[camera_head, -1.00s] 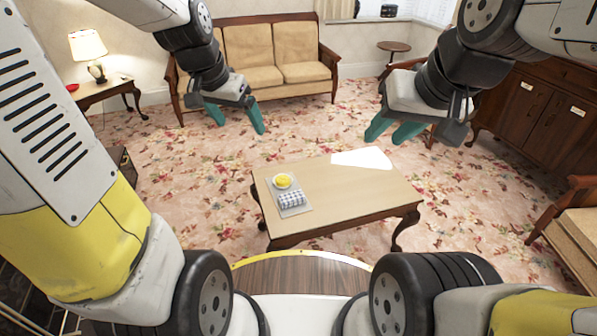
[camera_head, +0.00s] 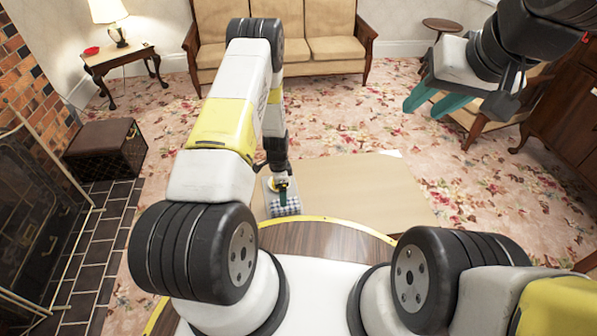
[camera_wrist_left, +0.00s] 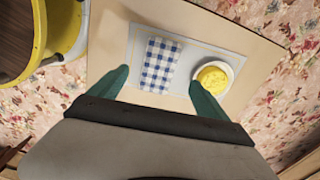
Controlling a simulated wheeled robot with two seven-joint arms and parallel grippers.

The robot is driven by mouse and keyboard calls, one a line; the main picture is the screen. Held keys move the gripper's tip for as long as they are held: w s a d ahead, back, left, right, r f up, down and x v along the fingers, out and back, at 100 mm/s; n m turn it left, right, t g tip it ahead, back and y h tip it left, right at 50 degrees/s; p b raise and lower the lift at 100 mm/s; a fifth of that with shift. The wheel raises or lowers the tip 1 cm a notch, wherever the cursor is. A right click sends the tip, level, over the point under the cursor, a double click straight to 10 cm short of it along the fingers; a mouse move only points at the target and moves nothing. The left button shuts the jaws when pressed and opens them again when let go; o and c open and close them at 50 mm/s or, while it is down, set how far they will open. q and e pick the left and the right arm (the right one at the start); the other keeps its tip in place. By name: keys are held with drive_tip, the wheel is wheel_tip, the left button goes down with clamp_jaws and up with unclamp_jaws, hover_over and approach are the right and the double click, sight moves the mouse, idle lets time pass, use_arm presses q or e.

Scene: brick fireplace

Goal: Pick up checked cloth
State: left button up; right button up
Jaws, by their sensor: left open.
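The blue-and-white checked cloth (camera_wrist_left: 160,65) lies folded on a pale mat (camera_wrist_left: 135,45) on the coffee table. In the head view the cloth (camera_head: 286,207) is partly hidden by my left arm. My left gripper (camera_wrist_left: 155,85) is open above the table, with its green fingers spread apart on either side of the cloth's near end; nothing is held. In the head view my left gripper (camera_head: 284,192) points down over the cloth. My right gripper (camera_head: 434,101) hangs raised at the right, its green fingers apart and empty.
A white bowl with yellow contents (camera_wrist_left: 214,76) stands on the mat beside the cloth, close to my left gripper's right finger. A sofa (camera_head: 310,40) stands behind, and a dark stool (camera_head: 105,148) is at the left by the fireplace.

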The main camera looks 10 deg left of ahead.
use_arm(q)
wheel_tip(320, 180, down, 10)
drive_tip(key=shift+w+d+r, duration=0.1)
drive_tip(key=shift+w, duration=0.05)
idle(0.3)
drive_tip(key=c, duration=1.5)
